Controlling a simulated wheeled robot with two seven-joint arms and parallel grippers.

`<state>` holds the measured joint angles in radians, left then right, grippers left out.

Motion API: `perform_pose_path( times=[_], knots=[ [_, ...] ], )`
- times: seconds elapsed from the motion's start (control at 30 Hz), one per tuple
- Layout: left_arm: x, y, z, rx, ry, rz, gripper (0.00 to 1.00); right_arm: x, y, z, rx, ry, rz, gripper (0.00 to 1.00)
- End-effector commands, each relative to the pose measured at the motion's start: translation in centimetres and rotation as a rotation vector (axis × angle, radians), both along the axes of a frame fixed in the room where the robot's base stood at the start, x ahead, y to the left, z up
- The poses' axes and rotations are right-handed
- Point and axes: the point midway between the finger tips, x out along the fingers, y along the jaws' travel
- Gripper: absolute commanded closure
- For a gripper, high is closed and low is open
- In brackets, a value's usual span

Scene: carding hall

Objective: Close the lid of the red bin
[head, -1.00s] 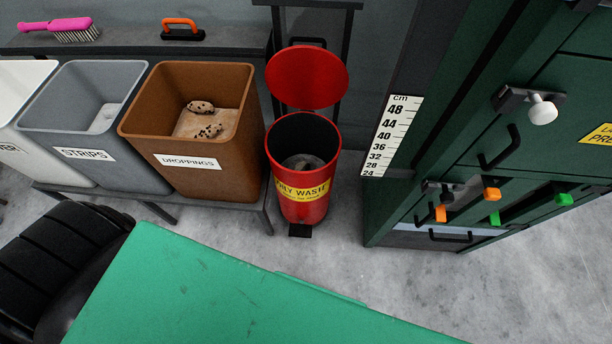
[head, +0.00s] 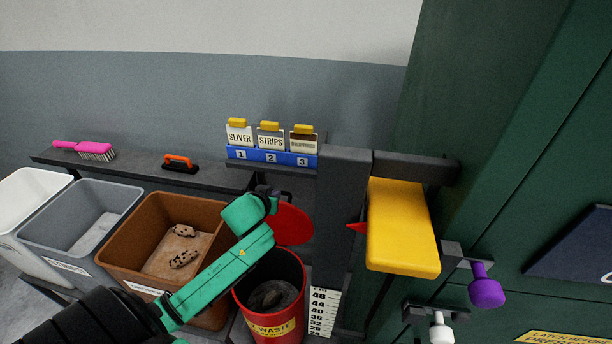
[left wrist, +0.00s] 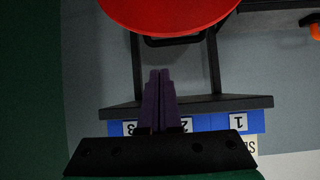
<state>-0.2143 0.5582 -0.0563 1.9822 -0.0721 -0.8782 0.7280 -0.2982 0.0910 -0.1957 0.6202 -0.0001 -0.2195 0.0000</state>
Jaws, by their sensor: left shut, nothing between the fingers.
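The red bin (head: 272,327) stands at the lower middle of the head view, with dark waste inside. Its round red lid (head: 293,226) is open, raised upright at the back of the bin, and partly hidden by my left arm. My left gripper (head: 268,191) is at the lid's upper left edge in the head view; whether it touches cannot be told. In the left wrist view its purple fingers (left wrist: 160,74) are shut and empty, pointing toward the lid (left wrist: 170,12), with a gap seen between. My right gripper is not in view.
A brown bin (head: 128,262) and a grey bin (head: 45,228) stand left of the red bin. A shelf with a blue card rack (head: 255,155) is behind. A yellow block (head: 402,228) and the green cabinet (head: 560,90) bound the right side.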

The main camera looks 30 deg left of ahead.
Motion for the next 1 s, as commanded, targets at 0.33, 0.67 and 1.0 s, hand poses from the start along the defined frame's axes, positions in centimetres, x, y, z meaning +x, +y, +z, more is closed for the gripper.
perform_pose_path(
  times=[0.33, 0.67, 1.0],
  knots=[
    [1.8, 2.0, -1.6, -0.024, 0.018, 0.056, 1.00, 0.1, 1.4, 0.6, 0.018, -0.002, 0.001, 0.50],
    [6.6, 3.5, -5.4, -0.026, 0.019, 0.053, 1.00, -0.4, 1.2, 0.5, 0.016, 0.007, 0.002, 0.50],
    [7.3, 3.7, -6.0, -0.026, 0.020, 0.051, 1.00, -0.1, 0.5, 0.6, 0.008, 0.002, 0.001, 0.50]
  ],
)
